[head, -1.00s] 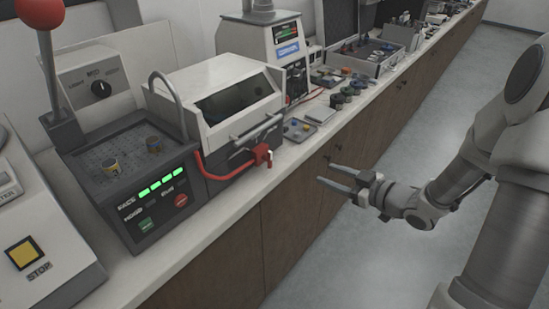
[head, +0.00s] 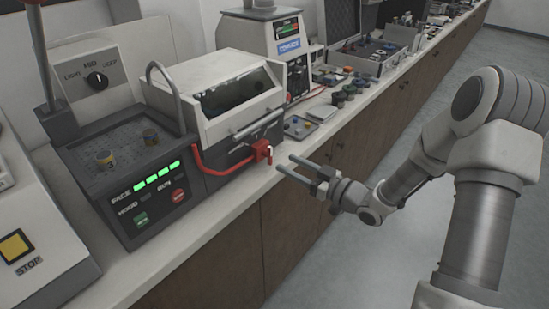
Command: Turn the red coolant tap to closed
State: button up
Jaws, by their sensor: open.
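The red coolant tap (head: 262,150) sits at the front right corner of a white-lidded machine (head: 222,92), at the end of a red hose (head: 215,170). A small pale handle shows on the tap's right side; its exact angle is too small to tell. My gripper (head: 283,164) is open and empty. Its two fingers point left toward the tap, with the tips just to the right of it and apart from it in the picture.
A dark press unit (head: 130,165) with lit green bars stands left of the machine. A small tray (head: 298,127) and several small jars lie on the bench right of the tap. The bench front edge runs below the tap, with open floor (head: 375,235) to the right.

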aim_at(272, 155)
jog(key=x, duration=0.6)
grip_shut()
